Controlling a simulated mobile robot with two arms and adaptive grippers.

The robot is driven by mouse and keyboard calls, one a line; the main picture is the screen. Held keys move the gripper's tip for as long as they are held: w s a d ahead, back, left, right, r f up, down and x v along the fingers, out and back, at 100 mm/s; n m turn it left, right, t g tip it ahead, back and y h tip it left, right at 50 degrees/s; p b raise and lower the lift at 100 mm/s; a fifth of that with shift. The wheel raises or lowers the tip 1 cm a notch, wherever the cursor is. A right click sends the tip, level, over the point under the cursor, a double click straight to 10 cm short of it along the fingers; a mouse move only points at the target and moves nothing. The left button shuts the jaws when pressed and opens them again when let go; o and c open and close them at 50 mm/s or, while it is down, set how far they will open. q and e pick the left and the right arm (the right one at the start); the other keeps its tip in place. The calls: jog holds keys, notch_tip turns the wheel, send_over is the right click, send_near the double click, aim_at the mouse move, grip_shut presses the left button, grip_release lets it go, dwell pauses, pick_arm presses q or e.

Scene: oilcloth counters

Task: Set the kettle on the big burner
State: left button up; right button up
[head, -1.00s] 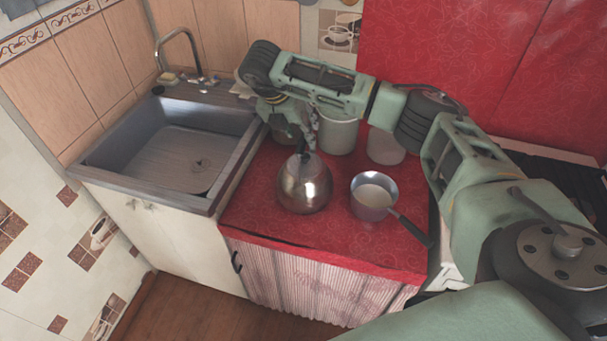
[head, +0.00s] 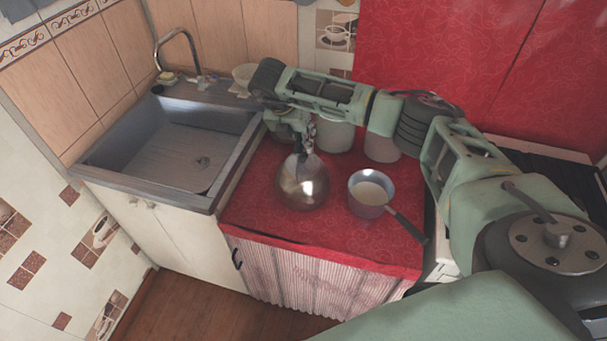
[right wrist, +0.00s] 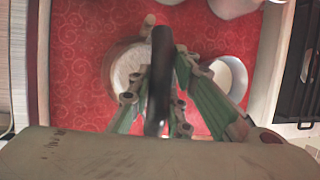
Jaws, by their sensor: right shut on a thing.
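The kettle (head: 302,187) is a shiny round metal body near the front left of the red counter. I cannot tell whether its base touches the cloth. My right gripper (head: 305,147) is above it, shut on its dark handle. In the right wrist view the black handle (right wrist: 161,75) runs between the fingers of my right gripper (right wrist: 160,105). The stove (head: 580,185) is at the right, mostly hidden behind my right arm, so I cannot make out the big burner. A dark part of the stove (right wrist: 297,70) shows at the right wrist view's right edge. My left gripper is not in view.
A saucepan (head: 367,205) stands to the right of the kettle, its dark handle (head: 408,228) pointing toward the front right edge. Pale containers (head: 335,137) (head: 381,148) stand behind. The sink (head: 170,155) is at the left. Red cloth is bare in front of the kettle.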

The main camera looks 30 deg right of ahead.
jog(key=shift+a, duration=0.1)
grip_shut()
jog(key=shift+w, duration=0.15)
jog(key=shift+r, duration=0.15)
